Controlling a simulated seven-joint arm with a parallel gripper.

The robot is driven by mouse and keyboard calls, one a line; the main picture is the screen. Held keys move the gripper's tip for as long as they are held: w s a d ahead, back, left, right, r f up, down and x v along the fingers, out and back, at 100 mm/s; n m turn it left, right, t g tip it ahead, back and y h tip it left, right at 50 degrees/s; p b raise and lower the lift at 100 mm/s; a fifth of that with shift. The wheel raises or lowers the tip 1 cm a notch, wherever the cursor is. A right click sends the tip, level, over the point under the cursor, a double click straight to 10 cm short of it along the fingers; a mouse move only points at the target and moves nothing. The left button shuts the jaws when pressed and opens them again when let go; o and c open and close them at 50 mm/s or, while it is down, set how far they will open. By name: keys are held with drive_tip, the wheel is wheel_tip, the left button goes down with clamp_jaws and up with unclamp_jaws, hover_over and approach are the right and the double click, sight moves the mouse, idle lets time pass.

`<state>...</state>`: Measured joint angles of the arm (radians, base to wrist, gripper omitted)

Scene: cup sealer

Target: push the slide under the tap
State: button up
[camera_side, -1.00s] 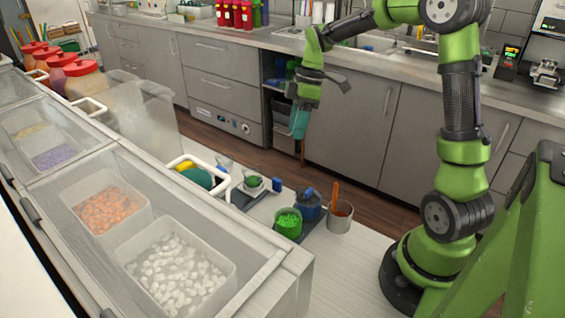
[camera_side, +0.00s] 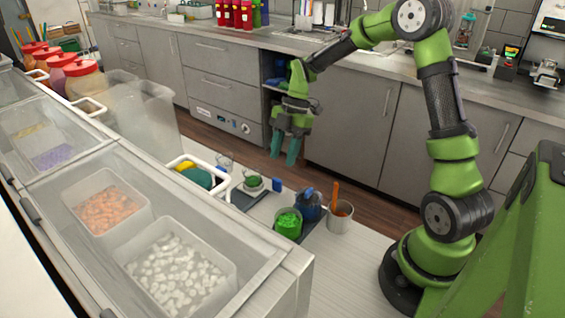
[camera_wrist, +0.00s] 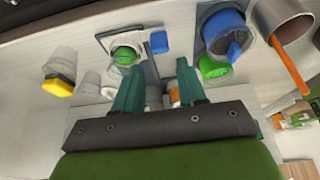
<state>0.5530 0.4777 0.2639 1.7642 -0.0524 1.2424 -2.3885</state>
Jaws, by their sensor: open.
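The slide appears to be a dark flat plate (camera_side: 241,199) on the counter, with a small white cup with green contents (camera_side: 253,183) on it. In the wrist view the plate (camera_wrist: 150,72) carries the green-filled cup (camera_wrist: 125,54) beside a pale frame. A blue block (camera_side: 277,184) sits at its right; it also shows in the wrist view (camera_wrist: 158,42). I cannot clearly make out the tap. My gripper (camera_side: 284,151) hangs in the air above and beyond the plate, its teal fingers apart and empty. In the wrist view the fingers (camera_wrist: 160,68) point toward the plate.
A clear cup (camera_side: 225,161) and a yellow sponge (camera_side: 186,166) are left.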

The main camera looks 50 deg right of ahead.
sight(276, 179)
drive_tip(key=x, duration=0.8)
clamp_jaws()
drive_tip(key=shift+a, duration=0.1)
